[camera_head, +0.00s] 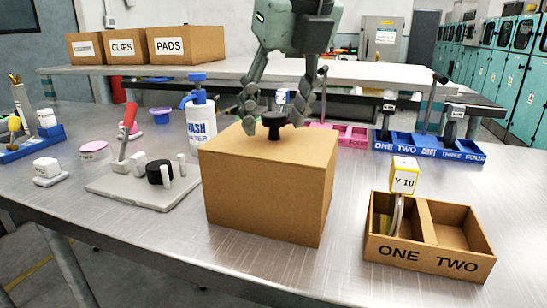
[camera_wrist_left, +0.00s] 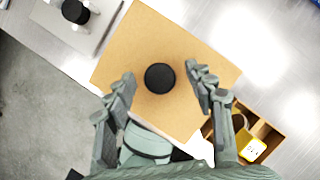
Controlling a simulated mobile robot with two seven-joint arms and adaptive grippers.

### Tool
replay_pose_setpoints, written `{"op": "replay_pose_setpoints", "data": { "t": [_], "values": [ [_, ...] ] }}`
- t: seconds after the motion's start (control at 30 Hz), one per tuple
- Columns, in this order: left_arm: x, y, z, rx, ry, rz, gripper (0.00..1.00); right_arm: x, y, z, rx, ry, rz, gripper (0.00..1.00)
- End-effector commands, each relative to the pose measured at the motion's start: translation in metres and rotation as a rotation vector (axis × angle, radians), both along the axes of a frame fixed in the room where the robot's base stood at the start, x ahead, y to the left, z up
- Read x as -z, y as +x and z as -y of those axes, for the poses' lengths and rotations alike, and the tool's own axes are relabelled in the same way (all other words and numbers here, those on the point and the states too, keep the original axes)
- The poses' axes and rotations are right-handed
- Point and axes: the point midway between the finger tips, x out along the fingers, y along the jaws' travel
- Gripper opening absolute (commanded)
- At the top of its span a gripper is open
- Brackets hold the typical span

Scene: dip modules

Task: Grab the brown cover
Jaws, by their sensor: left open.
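The brown cover (camera_head: 262,190) is a box-shaped cardboard-coloured thing standing on the metal table, with a black round knob (camera_head: 273,122) on its top. In the left wrist view the cover (camera_wrist_left: 150,40) lies below my gripper and its knob (camera_wrist_left: 159,78) shows between and just beyond the fingertips. My left gripper (camera_head: 273,112) is open, its fingers on either side of the knob, close above the cover's top. I cannot tell whether a finger touches it. What is under the cover is hidden. My right gripper does not show.
A brown two-part tray (camera_head: 430,259) marked ONE and TWO stands at the right, holding a Y 10 tagged item (camera_head: 404,176). A wash bottle (camera_head: 201,122) stands behind the cover's left side. A grey board (camera_head: 143,196) lies at left, a blue tray (camera_head: 430,148) at back right.

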Motion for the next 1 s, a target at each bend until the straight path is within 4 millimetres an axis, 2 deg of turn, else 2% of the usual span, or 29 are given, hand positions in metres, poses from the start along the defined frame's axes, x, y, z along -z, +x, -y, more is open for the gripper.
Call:
{"op": "replay_pose_setpoints", "data": {
  "t": [0.2,0.63,1.0],
  "values": [
    [0.0005,0.0003,-0.0001,0.0,-0.001,0.0,0.53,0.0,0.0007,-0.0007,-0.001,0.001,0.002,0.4],
    [0.0001,0.0001,-0.0001,0.001,0.0,0.001,0.0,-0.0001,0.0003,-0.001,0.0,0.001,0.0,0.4],
    [-0.0007,0.0001,-0.0001,0.0,0.0,0.001,0.0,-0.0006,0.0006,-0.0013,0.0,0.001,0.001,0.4]
  ]
}}
